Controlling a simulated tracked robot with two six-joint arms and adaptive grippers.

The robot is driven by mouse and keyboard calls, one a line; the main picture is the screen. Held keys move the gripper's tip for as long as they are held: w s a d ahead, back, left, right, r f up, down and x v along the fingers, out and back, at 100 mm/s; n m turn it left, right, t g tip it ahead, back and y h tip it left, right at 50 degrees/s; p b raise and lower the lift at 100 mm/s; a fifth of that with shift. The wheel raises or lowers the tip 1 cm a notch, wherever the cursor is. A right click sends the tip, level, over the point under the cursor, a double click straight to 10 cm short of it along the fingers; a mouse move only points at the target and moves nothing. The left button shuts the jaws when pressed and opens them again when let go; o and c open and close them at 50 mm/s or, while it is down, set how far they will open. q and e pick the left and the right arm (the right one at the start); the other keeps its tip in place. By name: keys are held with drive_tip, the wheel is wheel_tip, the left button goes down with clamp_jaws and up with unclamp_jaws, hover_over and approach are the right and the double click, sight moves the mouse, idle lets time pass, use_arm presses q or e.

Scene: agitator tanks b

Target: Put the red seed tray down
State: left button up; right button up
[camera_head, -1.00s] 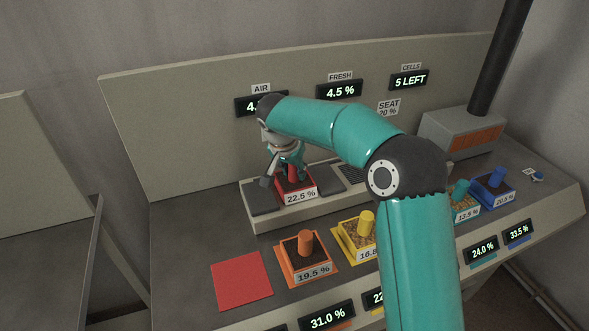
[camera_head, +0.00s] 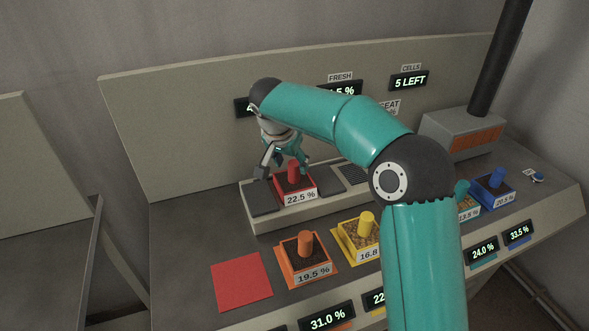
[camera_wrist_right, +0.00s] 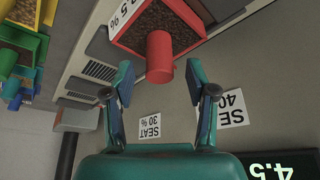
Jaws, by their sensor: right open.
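The red seed tray (camera_head: 296,187), with a red knob and a 22.5 % display, sits on a dark seat of the raised pale bench (camera_head: 330,199). In the right wrist view the tray (camera_wrist_right: 185,18) shows brown seed, and its red knob (camera_wrist_right: 160,57) is beyond the fingertips. My right gripper (camera_head: 282,165) is behind and above the tray, open and apart from the knob. In the right wrist view its two fingers (camera_wrist_right: 168,85) are spread with nothing between them. A red square mat (camera_head: 241,281) lies bare at the front left. My left gripper is not in view.
An orange tray (camera_head: 304,258), a yellow tray (camera_head: 357,243), a teal tray (camera_head: 468,207) and a blue tray (camera_head: 495,188) stand along the front. A grey box with a black pipe (camera_head: 463,132) is at back right. My right arm hides part of the bench.

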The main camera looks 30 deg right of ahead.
drive_tip(key=v, duration=0.8)
